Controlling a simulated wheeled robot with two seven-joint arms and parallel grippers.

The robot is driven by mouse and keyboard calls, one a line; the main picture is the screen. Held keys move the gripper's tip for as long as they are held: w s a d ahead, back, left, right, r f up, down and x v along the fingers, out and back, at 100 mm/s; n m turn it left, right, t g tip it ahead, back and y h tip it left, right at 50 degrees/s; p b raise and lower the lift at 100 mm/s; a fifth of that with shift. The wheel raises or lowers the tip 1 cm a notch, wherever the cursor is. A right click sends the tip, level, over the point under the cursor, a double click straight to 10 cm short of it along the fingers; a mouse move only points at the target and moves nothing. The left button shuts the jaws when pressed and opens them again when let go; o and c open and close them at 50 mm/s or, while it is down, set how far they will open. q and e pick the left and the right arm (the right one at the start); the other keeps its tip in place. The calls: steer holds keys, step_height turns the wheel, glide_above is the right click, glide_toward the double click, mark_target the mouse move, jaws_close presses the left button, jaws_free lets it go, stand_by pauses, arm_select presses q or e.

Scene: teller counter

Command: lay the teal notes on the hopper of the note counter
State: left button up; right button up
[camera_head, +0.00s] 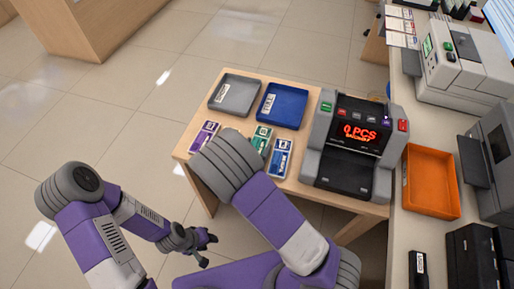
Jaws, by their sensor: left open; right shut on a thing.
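The teal notes (262,139) show as a small banded bundle at the table's front, between a purple bundle (204,136) and a blue bundle (281,158). My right arm covers part of the area beside them. The note counter (352,139) stands to their right, its red display reading 0 PCS, with a dark hopper surface (346,172) at its front that looks bare. My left gripper (208,250) is open and empty, low over the floor in front of the table. My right gripper is hidden behind my own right arm, so its hold cannot be seen.
A grey tray (217,107) and a blue tray (264,119), both empty, lie at the back of the wooden table. An orange tray (408,207) sits on the counter at right, near grey machines (462,62) and dark boxes. Open floor lies left.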

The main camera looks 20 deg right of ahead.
steer(key=o, duration=0.8)
steer(key=shift+f, duration=0.1)
